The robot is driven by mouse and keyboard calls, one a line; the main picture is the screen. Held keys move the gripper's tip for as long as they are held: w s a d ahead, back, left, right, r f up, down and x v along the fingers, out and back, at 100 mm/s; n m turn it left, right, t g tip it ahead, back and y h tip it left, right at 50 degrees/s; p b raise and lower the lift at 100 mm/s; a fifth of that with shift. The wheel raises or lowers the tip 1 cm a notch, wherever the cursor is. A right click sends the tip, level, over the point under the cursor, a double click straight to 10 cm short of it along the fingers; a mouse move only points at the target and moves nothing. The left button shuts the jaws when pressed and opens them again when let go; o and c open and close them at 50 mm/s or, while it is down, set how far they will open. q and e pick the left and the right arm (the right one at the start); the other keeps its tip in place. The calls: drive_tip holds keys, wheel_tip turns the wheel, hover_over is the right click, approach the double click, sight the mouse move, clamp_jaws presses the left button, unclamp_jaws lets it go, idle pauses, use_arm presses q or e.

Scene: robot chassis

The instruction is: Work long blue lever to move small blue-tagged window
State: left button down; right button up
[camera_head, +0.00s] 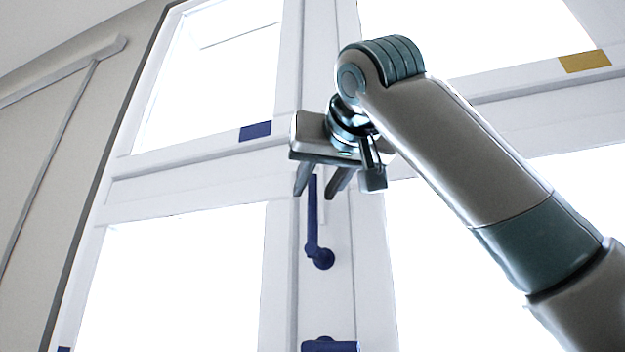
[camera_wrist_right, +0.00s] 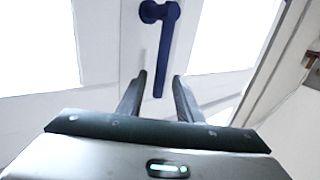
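The long blue lever (camera_head: 312,218) stands upright on the white frame post, its round pivot at the lower end. My right gripper (camera_head: 320,192) is at the lever's upper free end, its fingers open on either side of it in the picture. In the right wrist view the lever (camera_wrist_right: 165,50) points down, with its free end between the two open fingertips (camera_wrist_right: 160,76); neither finger visibly presses on it. The upper left window, looking the smaller one, has a blue tag (camera_head: 255,131) at its lower right corner and looks shut. My left gripper is out of view.
Another blue handle (camera_head: 330,346) is at the bottom edge, cut off. A yellow tag (camera_head: 585,61) marks the upper right window. Another blue tag (camera_head: 63,349) shows at lower left. A grey wall (camera_head: 50,150) with a rail is at left. My right arm hides part of the right windows.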

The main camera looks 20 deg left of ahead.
sight(315, 192)
drive_tip(key=shift+p+x, duration=0.55)
drive_tip(key=shift+x, duration=1.05)
drive_tip(key=shift+c, duration=0.6)
clamp_jaws()
drive_tip(key=shift+d, duration=0.1)
